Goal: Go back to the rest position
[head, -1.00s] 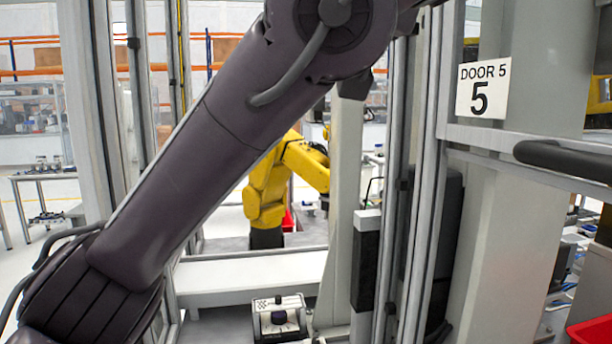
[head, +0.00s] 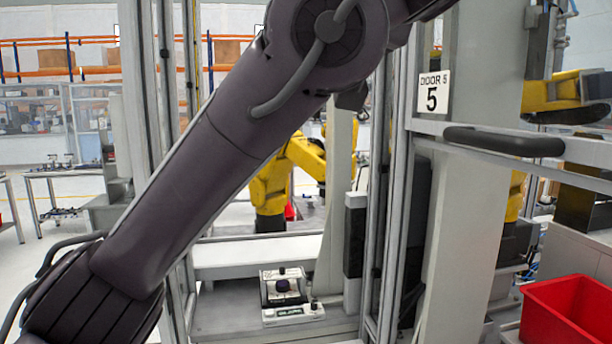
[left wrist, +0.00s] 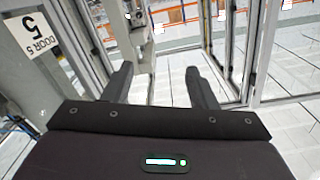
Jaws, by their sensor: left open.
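My left arm crosses the head view from the lower left up to the top middle, raised in front of the cell frame. Its gripper is beyond the top of the head view. In the left wrist view my left gripper (left wrist: 157,85) has its two dark fingers spread apart with nothing between them. Glass panels and white floor lie beyond the fingers. My right gripper shows in neither view.
A sign reading DOOR 5 (head: 433,92) hangs on a grey post, with a dark door handle (head: 503,140) beside it. A yellow robot arm (head: 270,190) stands behind the frame. A small device (head: 287,292) sits on a low grey surface. A red bin (head: 566,312) is at lower right.

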